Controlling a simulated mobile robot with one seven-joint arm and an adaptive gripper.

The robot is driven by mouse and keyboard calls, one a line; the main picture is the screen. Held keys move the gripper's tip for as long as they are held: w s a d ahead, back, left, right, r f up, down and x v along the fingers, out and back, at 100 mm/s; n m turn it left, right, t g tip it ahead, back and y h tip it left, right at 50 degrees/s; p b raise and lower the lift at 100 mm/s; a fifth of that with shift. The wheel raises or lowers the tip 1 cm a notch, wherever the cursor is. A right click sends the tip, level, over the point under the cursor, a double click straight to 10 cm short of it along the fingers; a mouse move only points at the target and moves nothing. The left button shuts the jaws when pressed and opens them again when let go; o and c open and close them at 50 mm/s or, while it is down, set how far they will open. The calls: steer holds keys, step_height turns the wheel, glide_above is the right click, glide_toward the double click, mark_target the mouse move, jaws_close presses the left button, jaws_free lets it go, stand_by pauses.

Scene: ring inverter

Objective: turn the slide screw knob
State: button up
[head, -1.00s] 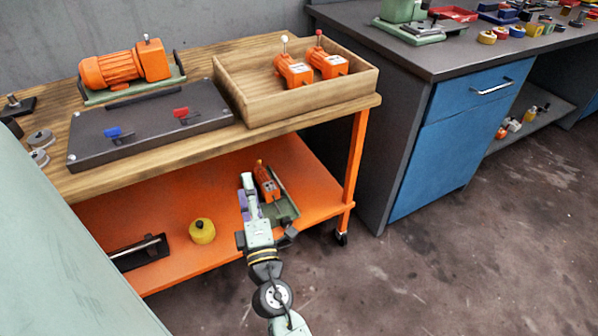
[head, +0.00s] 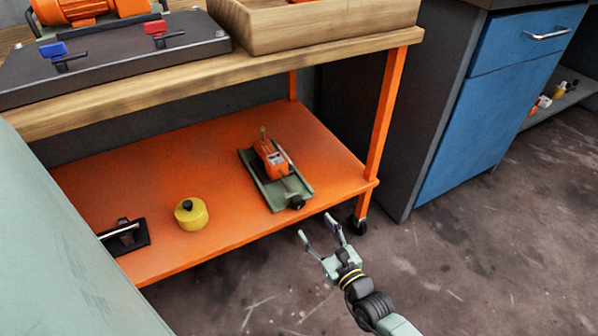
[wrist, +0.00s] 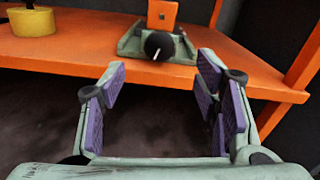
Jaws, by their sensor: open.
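The slide screw knob (head: 297,202) is a small black knob at the front end of a green slide base (head: 287,186) on the orange lower shelf. An orange block unit (head: 270,157) sits on the slide. In the wrist view the round black knob (wrist: 158,45) faces me, with a pale line on it, and the orange block (wrist: 162,14) is behind it. My gripper (head: 317,228) is open and empty, in front of the shelf's front edge and apart from the knob. In the wrist view the purple finger pads (wrist: 160,85) stand either side below the knob.
The orange shelf (head: 225,235) also holds a yellow cylinder (head: 191,214) and a black piece with a handle (head: 125,236). An orange table leg (head: 382,110) stands right of the slide. The wooden tabletop (head: 180,95) is above. Open floor lies in front.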

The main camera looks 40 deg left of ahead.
mark_target(299, 205)
steer(key=x, duration=0.9)
steer(key=shift+w+a, duration=0.15)
steer(key=shift+a, duration=0.15)
steer(key=c, duration=1.2)
steer(key=shift+o, duration=0.2)
steer(key=n, duration=0.3)
steer(key=shift+p, duration=0.4)
steer(key=shift+n+p, duration=0.4)
steer(key=shift+n, duration=1.7)
